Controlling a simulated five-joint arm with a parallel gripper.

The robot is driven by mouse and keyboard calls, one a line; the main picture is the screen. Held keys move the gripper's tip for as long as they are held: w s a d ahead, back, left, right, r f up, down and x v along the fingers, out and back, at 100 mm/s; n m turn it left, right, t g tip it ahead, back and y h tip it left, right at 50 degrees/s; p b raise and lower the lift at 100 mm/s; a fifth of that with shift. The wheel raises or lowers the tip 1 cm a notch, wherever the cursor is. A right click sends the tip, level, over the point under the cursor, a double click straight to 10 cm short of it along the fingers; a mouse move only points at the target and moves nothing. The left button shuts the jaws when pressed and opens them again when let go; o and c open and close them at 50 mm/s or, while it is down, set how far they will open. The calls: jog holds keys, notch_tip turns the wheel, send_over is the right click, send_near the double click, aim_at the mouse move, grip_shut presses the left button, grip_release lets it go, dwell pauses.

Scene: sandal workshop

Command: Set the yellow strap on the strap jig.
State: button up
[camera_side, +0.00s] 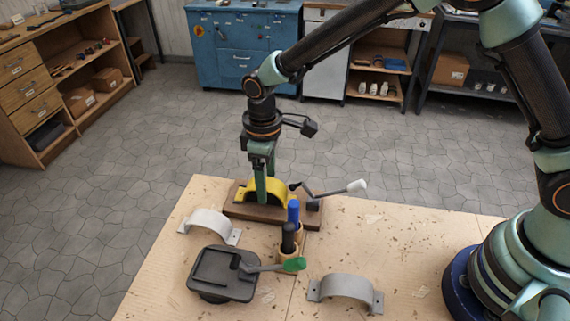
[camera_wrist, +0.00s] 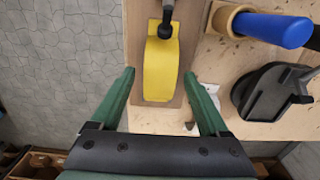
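The yellow strap (camera_side: 250,190) is an arched piece lying on the strap jig, a dark brown wooden board (camera_side: 236,211) at the table's far edge. In the wrist view the yellow strap (camera_wrist: 161,68) lies lengthwise on the board (camera_wrist: 136,30). My gripper (camera_side: 265,198) points down at the strap. In the wrist view my gripper's green fingers (camera_wrist: 159,75) stand on either side of the strap, with a visible gap on each side. The jig's clamp, with a white-tipped handle (camera_side: 356,186), is on the board; its black tip (camera_wrist: 165,26) overlaps the strap's far end; contact is unclear.
Two pale grey straps lie on the table, one at left (camera_side: 208,224) and one in front (camera_side: 346,290). The right-hand tabletop is mostly clear.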

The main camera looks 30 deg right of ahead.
jog(key=shift+r, duration=0.15)
jog(key=s+d+r+m+t, duration=0.1)
jog(key=d+r, duration=0.2)
jog(key=r, duration=0.5)
jog(key=d+r+m, duration=0.1)
jog(key=d+r, duration=0.1)
jog(key=r, duration=0.6)
jog(key=s+d+r+m+t, duration=0.1)
jog(key=s+d+m+t, duration=0.1)
jog(key=s+d, duration=0.4)
jog(key=s+d+r+m+t, duration=0.2)
jog(key=s+d+m, duration=0.3)
jog(key=d, duration=0.5)
jog(key=shift+s+d+r+t, duration=0.15)
jog(key=shift+s+d+t, duration=0.15)
jog(key=shift+s, duration=0.15)
